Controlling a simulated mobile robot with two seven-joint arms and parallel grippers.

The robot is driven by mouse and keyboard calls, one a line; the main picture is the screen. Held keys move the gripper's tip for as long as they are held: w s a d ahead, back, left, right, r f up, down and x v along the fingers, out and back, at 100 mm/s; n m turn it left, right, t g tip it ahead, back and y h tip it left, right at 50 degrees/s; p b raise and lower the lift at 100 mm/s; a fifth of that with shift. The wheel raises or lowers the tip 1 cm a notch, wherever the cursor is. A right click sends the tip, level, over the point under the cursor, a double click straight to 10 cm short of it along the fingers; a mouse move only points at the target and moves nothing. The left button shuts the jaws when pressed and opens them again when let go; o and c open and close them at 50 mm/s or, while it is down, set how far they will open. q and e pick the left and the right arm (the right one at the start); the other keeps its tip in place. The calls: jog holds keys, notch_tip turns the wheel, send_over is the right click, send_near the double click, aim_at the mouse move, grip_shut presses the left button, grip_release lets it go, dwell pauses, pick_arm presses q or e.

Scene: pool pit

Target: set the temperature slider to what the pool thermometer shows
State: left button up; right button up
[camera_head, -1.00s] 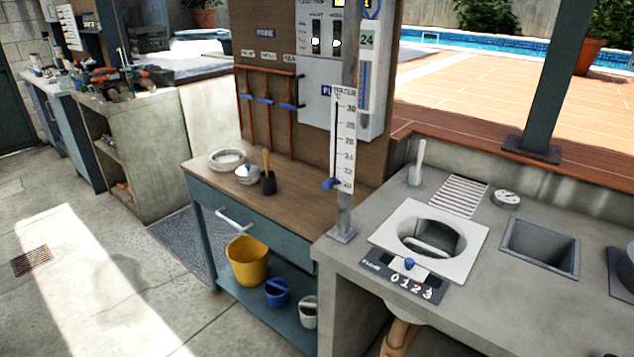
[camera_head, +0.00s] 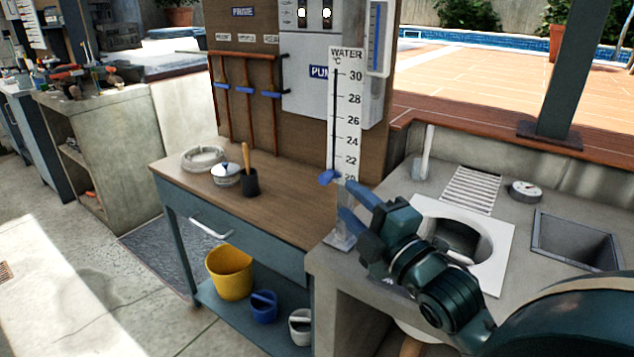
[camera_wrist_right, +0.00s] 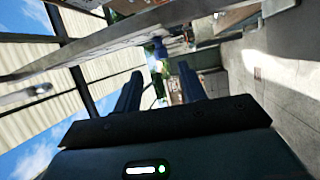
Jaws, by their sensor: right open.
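The temperature slider is an upright white scale (camera_head: 345,110) marked WATER °C, with 30 near its top and lower numbers below. Its blue knob (camera_head: 328,178) sits at the bottom, near the 20 mark. My right gripper (camera_head: 349,204) is open and empty, just below and right of the knob in the head view. In the right wrist view a blue knob (camera_wrist_right: 158,47) shows ahead, between the directions of my open fingers (camera_wrist_right: 160,70). A panel with a blue column (camera_head: 377,40) hangs behind the scale; its top is cut off. My left gripper is out of view.
The slider post stands at the corner of a concrete counter (camera_head: 325,262). A wooden-topped bench (camera_head: 285,205) with a pot and brush cup is to its left. A round dial (camera_head: 525,190), an open basin (camera_head: 575,240) and a white skimmer plate (camera_head: 500,245) lie right.

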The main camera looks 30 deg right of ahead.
aim_at(329, 181)
jog(key=w, duration=0.3)
jog(key=w+p, duration=0.1)
jog(key=w, duration=0.3)
jog(key=w+r, duration=0.1)
jog(key=w, duration=0.2)
jog(key=shift+w+r, duration=0.1)
jog(key=shift+w, duration=0.05)
grip_shut()
jog(key=shift+p, duration=0.3)
